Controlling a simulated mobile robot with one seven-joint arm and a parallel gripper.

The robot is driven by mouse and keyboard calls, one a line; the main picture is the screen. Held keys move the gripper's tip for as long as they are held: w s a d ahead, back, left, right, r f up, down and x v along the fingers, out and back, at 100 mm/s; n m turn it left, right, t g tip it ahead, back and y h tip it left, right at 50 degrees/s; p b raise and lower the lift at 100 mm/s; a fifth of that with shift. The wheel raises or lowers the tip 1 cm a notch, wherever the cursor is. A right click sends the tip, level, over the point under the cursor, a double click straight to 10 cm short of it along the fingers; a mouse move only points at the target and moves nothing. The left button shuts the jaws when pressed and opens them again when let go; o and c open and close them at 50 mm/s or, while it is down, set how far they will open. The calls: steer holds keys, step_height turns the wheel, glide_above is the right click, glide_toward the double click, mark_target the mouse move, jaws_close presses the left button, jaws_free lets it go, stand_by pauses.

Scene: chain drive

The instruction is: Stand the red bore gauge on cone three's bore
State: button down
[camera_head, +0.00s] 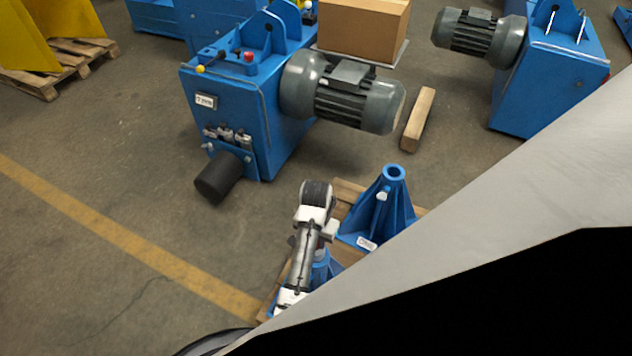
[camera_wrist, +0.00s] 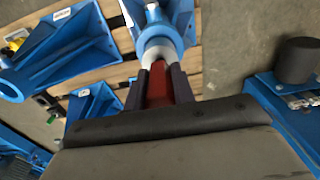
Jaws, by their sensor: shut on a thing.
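My gripper (camera_wrist: 164,82) is shut on the red bore gauge (camera_wrist: 159,86). In the wrist view the gauge's red body sits between the two dark fingers, with a pale ring (camera_wrist: 158,50) just beyond their tips. A blue cone (camera_wrist: 155,30) lies directly beyond that ring. Whether the gauge touches its bore or hangs above it, I cannot tell. In the head view my arm covers much of this cone (camera_head: 322,270). Another blue cone (camera_head: 382,212) stands upright behind it to the right, its round bore open at the top. I cannot read the cones' numbers.
The cones stand on a wooden pallet (camera_head: 347,190). A blue drive unit (camera_head: 233,105) with a grey motor (camera_head: 345,92) and a black cylinder (camera_head: 218,178) stands behind. A wooden beam (camera_head: 418,119) lies on the floor. Open floor lies to the left.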

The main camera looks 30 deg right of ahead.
steer(key=shift+f, duration=0.1)
steer(key=c, duration=1.2)
jaws_free()
steer(key=shift+o, duration=0.2)
